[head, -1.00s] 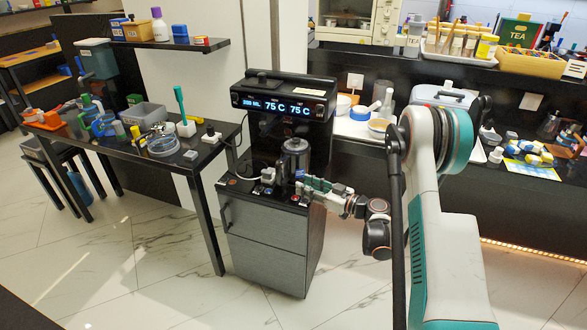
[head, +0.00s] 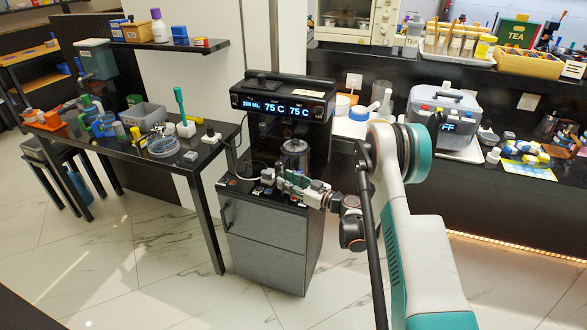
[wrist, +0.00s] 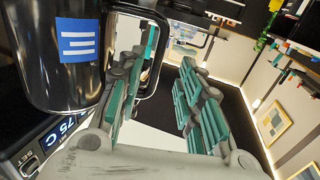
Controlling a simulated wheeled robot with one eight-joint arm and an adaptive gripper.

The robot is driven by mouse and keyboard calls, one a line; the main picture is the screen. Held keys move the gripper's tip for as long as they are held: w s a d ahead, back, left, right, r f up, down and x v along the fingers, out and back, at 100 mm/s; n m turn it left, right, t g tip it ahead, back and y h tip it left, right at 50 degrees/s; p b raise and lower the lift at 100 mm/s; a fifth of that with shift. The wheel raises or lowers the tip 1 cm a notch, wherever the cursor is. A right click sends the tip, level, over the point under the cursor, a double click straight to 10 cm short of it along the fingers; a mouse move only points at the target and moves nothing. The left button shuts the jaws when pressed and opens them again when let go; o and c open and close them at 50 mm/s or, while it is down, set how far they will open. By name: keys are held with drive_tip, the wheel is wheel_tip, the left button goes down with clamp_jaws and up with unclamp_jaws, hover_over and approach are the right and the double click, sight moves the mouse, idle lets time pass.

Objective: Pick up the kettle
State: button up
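The kettle (head: 295,150) stands upright in the bay of the dark dispenser, a dark glossy vessel with a metallic look. In the wrist view the kettle (wrist: 55,60) fills the upper left, with a blue and white label and a black loop handle (wrist: 156,60). My gripper (head: 284,180) is at the kettle's lower right front. In the wrist view my gripper (wrist: 171,55) is open, with teal-padded fingers apart. The left finger appears to overlap the handle's opening; the right finger is on its outer side. I cannot tell whether either touches the handle.
The dispenser (head: 283,101) with a lit display stands on a grey cabinet (head: 262,235). A cluttered black table (head: 205,160) is to the left. A counter with a grey appliance (head: 443,105) is to the right. The floor in front is clear.

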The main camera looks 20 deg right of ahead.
sight(278, 175)
drive_tip(key=b+x, duration=0.2)
drive_tip(key=x, duration=0.3)
drive_tip(key=shift+w+d+r, duration=0.1)
drive_tip(key=shift+w, duration=0.05)
clamp_jaws()
